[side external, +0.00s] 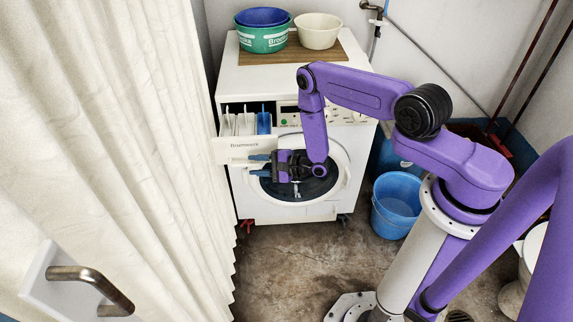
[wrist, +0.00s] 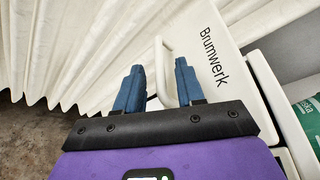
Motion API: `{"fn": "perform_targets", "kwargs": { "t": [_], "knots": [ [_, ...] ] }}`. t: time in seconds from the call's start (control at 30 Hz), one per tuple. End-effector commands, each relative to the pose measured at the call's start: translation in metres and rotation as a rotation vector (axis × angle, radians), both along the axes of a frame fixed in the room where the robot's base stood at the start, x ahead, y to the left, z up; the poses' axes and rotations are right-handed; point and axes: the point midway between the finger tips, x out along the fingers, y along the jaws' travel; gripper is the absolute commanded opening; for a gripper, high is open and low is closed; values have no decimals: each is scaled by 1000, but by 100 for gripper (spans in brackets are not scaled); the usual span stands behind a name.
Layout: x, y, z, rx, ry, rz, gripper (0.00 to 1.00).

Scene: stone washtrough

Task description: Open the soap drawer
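The soap drawer (side external: 240,150) of the white washing machine (side external: 285,85) stands pulled out at the machine's upper left. Its compartments show from above, with a blue insert (side external: 263,123) at the right. My gripper (side external: 259,165) is at the lower edge of the drawer front, fingers pointing left. In the wrist view its blue fingers (wrist: 158,78) are apart, with the white drawer handle (wrist: 160,60) between them, closer to the right finger. I cannot tell whether either finger touches the handle.
A cream curtain (side external: 120,130) hangs close to the drawer's left side. Nested blue and green tubs (side external: 263,38) and a cream bowl (side external: 319,30) stand on the machine. A blue bucket (side external: 397,200) is on the floor to the right. The round door (side external: 335,185) is below the drawer.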

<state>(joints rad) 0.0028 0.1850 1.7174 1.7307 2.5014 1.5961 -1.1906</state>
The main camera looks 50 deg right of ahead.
Motion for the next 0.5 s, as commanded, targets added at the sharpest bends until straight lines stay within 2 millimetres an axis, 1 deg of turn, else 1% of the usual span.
{"fn": "perform_targets", "kwargs": {
  "t": [0.03, 0.5],
  "knots": [
    [-8, -5, 2, 1, 4, -5, 38],
    [-93, -49, 23, 4, 3, -9, 38]
  ]
}}
